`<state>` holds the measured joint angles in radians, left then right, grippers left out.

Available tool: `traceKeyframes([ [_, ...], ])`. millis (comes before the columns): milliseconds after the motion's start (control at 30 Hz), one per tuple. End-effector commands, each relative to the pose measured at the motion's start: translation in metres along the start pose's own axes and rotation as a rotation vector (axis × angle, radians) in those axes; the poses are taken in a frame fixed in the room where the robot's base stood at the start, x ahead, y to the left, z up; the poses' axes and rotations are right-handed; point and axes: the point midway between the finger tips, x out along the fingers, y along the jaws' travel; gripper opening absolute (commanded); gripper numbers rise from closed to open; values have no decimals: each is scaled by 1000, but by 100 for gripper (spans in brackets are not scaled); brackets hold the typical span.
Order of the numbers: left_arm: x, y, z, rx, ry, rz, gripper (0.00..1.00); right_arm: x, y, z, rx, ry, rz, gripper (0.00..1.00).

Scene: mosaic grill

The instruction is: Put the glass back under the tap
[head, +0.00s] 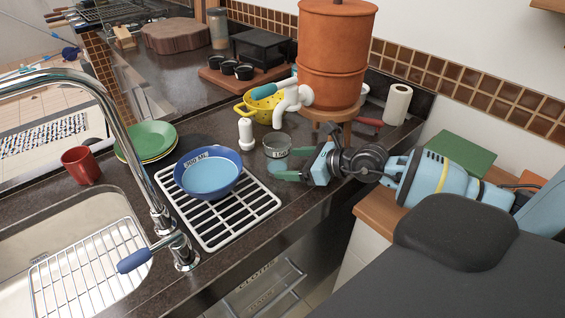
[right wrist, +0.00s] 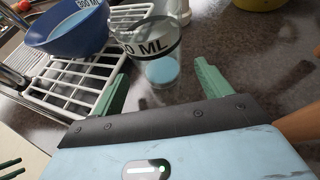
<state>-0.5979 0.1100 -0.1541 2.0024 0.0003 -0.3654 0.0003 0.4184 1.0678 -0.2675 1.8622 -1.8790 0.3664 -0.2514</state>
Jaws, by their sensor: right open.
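The clear glass (head: 277,146), with a dark-lettered band, stands on the dark counter right of the drying rack. The clay water filter (head: 336,60) stands behind it on a wooden stand, with a white tap (head: 293,103) that has a blue handle. My right gripper (head: 284,166) is open, low over the counter at the near side of the glass. In the right wrist view the glass (right wrist: 162,66) shows between and slightly beyond the spread green fingers (right wrist: 160,85), with a gap on each side.
A blue bowl (head: 210,175) sits on the white rack (head: 256,207) left of the glass. A white bottle (head: 246,133) stands close by, and a yellow colander (head: 262,104) is behind. A chrome faucet (head: 128,140) arches over the sink at left. A paper roll (head: 397,104) stands at right.

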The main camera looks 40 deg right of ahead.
Motion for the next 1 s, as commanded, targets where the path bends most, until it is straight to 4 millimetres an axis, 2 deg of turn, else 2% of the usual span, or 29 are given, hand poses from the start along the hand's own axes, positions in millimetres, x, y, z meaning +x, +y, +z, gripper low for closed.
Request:
traceKeyframes([
  [100, 0, 0, -2, 1, 3, 0, 47, -12, -1, -2, 0, 3, -1, 77],
  [300, 0, 0, -1, 1, 2, -1, 47, -21, 0, 0, 1, 2, 0, 77],
  [1000, -2, 0, 4, -1, -9, 0, 47, -22, 0, 0, 1, 1, 0, 77],
])
